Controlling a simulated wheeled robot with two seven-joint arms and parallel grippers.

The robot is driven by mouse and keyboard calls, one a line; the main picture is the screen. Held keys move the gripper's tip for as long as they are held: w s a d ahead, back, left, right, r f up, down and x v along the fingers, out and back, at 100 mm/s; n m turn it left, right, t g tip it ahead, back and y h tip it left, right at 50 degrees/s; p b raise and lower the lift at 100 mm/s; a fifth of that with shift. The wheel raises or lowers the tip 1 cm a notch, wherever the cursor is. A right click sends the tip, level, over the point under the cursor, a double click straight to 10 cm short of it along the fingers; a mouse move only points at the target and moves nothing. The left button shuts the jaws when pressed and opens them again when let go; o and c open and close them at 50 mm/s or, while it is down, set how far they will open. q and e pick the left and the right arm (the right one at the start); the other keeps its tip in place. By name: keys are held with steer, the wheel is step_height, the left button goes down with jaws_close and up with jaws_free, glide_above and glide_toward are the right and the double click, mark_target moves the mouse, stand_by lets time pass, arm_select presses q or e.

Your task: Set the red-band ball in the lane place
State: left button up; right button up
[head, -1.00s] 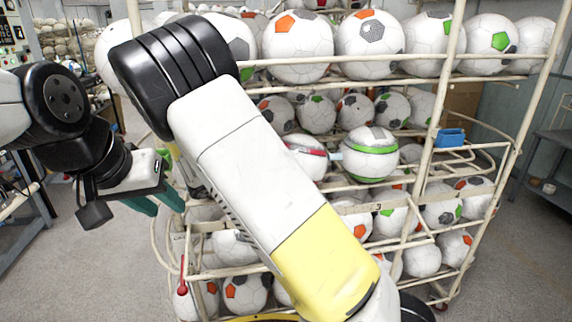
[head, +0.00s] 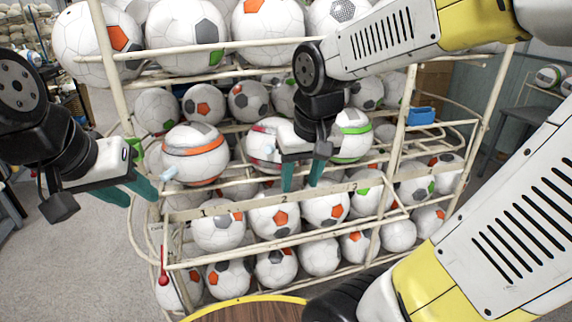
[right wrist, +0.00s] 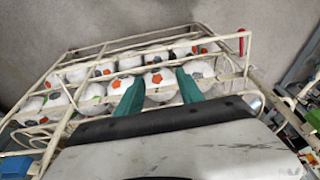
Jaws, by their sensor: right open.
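The red-band ball (head: 260,150) sits on the middle tier of the rack, with its right part hidden behind my right gripper. An orange-band ball (head: 196,160) is to its left and a green-band ball (head: 351,145) to its right. The rack's front rail (head: 240,207) carries lane numbers; which lane is the place I cannot tell. My right gripper (head: 303,178) is open and empty, fingers pointing down in front of the banded balls. In the right wrist view, its fingers (right wrist: 160,90) are spread above the rack. My left gripper (head: 130,190) is open and empty, left of the rack.
Plain patched balls (head: 225,230) fill the lower tiers, and large balls (head: 186,37) fill the top shelf. A blue tray (head: 420,116) is at the rack's right. A red hook (head: 163,267) hangs at lower left. A yellow-rimmed round top (head: 250,308) is at the bottom.

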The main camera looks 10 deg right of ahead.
steer(key=s+a+r+t+y, duration=0.1)
steer(key=s+r+t, duration=0.1)
steer(key=s+r, duration=0.2)
steer(key=shift+s+a+r+t+y, duration=0.3)
steer(key=shift+a+t+y, duration=0.05)
steer(key=shift+t+y, duration=0.05)
steer(key=shift+o, duration=0.5)
